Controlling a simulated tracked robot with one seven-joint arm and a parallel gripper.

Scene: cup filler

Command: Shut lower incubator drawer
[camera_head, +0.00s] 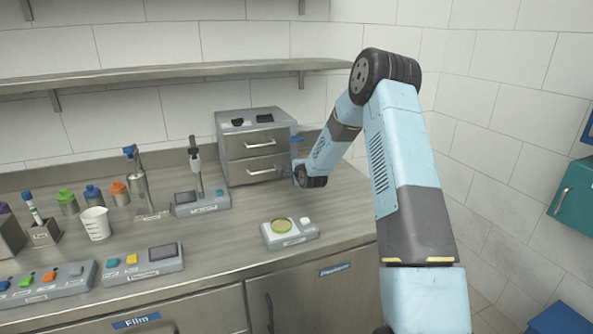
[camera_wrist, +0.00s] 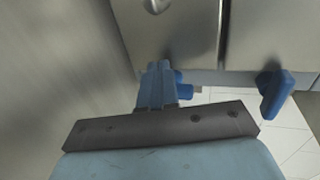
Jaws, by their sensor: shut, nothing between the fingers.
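The grey metal incubator (camera_head: 232,122) stands at the back of the counter with two stacked drawers. The upper drawer (camera_head: 238,149) and the lower drawer (camera_head: 240,175) look about flush in the head view; I cannot tell whether a small gap remains. Each has a bar handle. My gripper (camera_wrist: 158,82) is shut and empty, its blue fingers close together beside two metal panels in the wrist view. In the head view it is at the incubator's right front, near the lower drawer's edge, with its tips partly hidden. Contact is unclear.
A white beaker (camera_head: 95,223) and button panels (camera_head: 142,263) are farther left. A blue part (camera_wrist: 274,92) shows at right in the wrist view.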

